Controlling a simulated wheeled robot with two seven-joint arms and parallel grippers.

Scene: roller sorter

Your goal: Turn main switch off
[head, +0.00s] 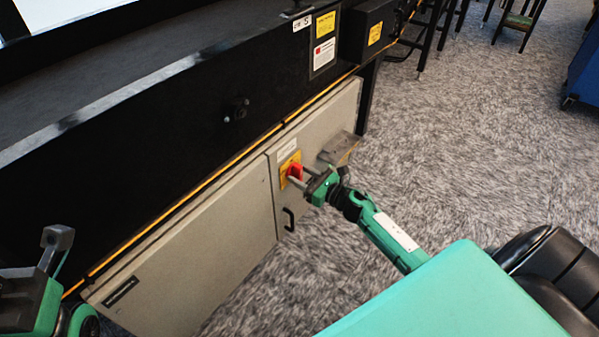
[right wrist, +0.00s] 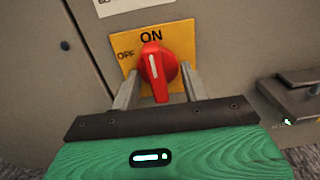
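The main switch is a red rotary knob (right wrist: 155,68) on a yellow plate (right wrist: 182,38) marked ON at the top and OFF at the left. Its white mark points up at ON. In the head view the red knob (head: 296,172) sits on the grey cabinet door. My right gripper (right wrist: 159,90) is open, with one finger on each side of the knob. Gaps show between the fingers and the knob; contact at the tips cannot be told. My left gripper (head: 57,245) is at the lower left edge, away from the switch, and partly cut off.
The grey cabinet (head: 200,235) hangs under the black conveyor frame (head: 150,130). A black door handle (head: 289,219) is below the switch. A grey metal box (head: 340,148) juts out right of the switch. Open carpet (head: 450,130) lies to the right.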

